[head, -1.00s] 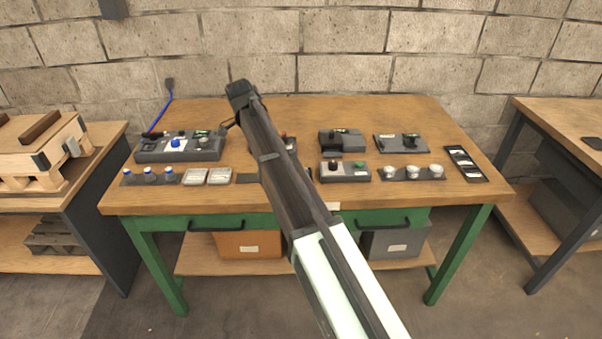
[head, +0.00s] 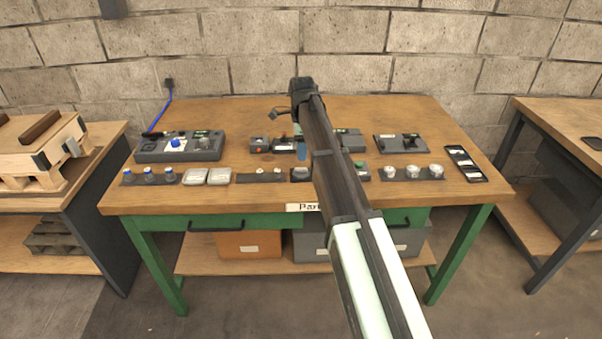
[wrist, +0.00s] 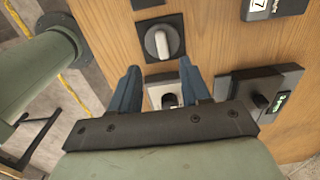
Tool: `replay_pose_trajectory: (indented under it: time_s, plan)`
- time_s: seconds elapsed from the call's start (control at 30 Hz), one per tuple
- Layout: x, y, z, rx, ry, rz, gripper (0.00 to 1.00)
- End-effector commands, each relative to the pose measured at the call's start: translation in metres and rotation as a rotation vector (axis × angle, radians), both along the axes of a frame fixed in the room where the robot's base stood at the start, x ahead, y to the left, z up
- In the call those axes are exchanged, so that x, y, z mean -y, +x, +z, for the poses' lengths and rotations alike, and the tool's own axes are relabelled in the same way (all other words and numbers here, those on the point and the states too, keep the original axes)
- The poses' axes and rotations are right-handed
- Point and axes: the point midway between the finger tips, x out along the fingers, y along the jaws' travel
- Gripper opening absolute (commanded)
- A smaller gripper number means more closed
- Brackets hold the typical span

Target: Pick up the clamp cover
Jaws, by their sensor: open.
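No part in view is clearly readable as the clamp cover. In the wrist view my gripper (wrist: 159,70) is open, with its two dark blue fingers apart. A light plate with a black knob (wrist: 168,99) shows between the fingers, partly hidden by the gripper body; I cannot tell how far below them it is. A grey rotary knob on a black square plate (wrist: 161,41) is just beyond the fingertips. In the head view a blue finger of my gripper (head: 302,153) shows over the middle of the workbench (head: 250,196); my arm hides parts behind it.
A black-knobbed unit (head: 402,143), a strip of white-topped parts (head: 412,172) and a dark tray (head: 466,164) are at right. The bench's back edge is mostly clear.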

Motion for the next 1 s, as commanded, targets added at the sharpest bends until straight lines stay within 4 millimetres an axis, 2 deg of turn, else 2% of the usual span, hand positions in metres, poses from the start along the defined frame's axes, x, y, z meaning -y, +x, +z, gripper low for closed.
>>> replay_pose_trajectory:
  time_s: [0.13, 0.47, 0.8, 1.0]
  plan:
    - [0.0, 0.0, -0.016, 0.0, 0.0, 0.001, 0.47]
    - [-0.001, 0.001, -0.03, 0.0, -0.001, 0.001, 0.47]
    - [-0.002, 0.004, -0.071, 0.0, -0.001, 0.001, 0.47]
    - [-0.002, 0.004, -0.073, 0.001, 0.0, 0.001, 0.47]
